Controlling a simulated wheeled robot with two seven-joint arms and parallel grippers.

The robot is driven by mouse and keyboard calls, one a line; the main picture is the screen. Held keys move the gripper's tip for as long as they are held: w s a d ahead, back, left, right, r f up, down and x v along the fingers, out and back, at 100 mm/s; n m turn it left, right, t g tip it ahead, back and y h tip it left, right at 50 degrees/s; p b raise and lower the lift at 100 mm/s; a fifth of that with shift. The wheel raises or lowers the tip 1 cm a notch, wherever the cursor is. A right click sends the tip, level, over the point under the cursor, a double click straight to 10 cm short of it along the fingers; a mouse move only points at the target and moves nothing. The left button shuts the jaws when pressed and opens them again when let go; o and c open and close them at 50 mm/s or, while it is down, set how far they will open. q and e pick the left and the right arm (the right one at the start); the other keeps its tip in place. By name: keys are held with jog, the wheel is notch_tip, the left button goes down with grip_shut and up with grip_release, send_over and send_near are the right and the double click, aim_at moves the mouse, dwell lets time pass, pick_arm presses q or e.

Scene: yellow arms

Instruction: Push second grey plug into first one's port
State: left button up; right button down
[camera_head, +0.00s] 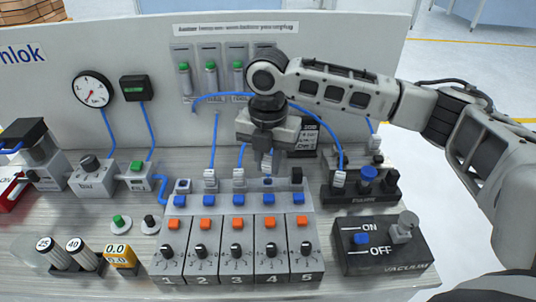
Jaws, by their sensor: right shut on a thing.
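My right gripper (267,165) comes in from the right and points down over the row of blue ports, above the fourth one. It is shut on a small grey plug, largely hidden by the fingers, so I cannot tell whether it touches what lies below. Other grey plugs with blue hoses stand upright: one at the second port (210,179), one at the third port (238,177), and one on the black block (339,179). Another grey plug (376,154) stands behind that block. My left gripper is not in view.
A grey valve panel (239,271) with orange buttons and black knobs, numbered 1 to 5, fills the front. A black vacuum switch box (384,262) stands at the right. Blue hoses arch close around my gripper. A white back panel (330,45) stands behind.

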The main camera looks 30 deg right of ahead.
aim_at(269, 174)
jog(key=shift+f+p, duration=0.3)
jog(key=shift+p, duration=0.15)
jog(key=shift+f, duration=0.3)
jog(key=shift+p, duration=0.6)
jog(key=shift+f, duration=0.6)
jog(key=shift+s+f, duration=0.1)
jog(key=shift+f, duration=0.55)
dwell(0.5)
